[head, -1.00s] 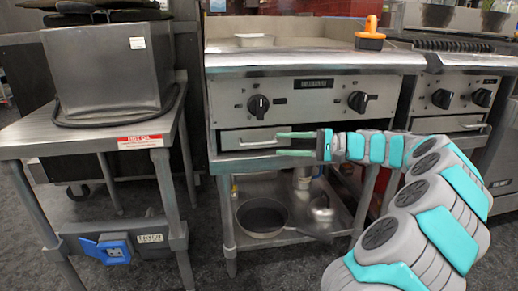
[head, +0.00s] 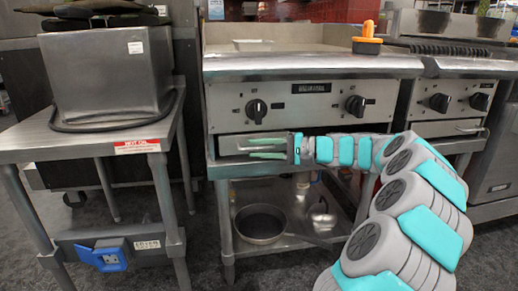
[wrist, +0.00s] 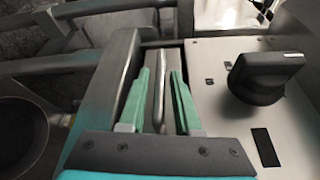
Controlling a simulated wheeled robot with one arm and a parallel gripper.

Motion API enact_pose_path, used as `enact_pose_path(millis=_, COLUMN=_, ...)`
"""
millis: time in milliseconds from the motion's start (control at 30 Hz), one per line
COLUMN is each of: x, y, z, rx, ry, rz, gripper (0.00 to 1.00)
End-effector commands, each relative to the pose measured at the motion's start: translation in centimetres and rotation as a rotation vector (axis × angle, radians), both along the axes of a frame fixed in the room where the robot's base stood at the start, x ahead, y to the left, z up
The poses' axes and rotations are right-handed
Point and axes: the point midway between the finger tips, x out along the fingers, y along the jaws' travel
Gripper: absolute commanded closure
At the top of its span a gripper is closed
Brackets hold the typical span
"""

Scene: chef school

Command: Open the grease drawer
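The grease drawer (head: 231,145) is a narrow metal front below the knobs of the griddle. It looks closed, though my gripper hides its right part. My gripper (head: 267,148) has green fingers, one above the other in the head view, in front of the drawer. In the wrist view, the drawer's metal bar handle (wrist: 159,90) stands between the two fingers of my gripper (wrist: 160,98). The fingers are open, with a visible gap on each side of the bar.
Black knobs (head: 256,110) sit just above the drawer; one knob (wrist: 266,78) is close beside the fingers in the wrist view. A pan (head: 261,222) stands on the shelf below. A metal side table (head: 90,140) is at the left. A second cooking unit (head: 452,103) adjoins at the right.

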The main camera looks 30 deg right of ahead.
Motion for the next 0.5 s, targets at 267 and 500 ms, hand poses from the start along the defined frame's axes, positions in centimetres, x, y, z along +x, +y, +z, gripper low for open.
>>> enact_pose_path(millis=267, x=-0.01, y=-0.01, z=-0.02, rx=0.000, ry=0.000, rz=0.000, gripper=1.00)
enact_pose_path(millis=500, x=-0.02, y=0.00, z=-0.03, rx=-0.001, ry=0.001, rz=0.000, gripper=1.00)
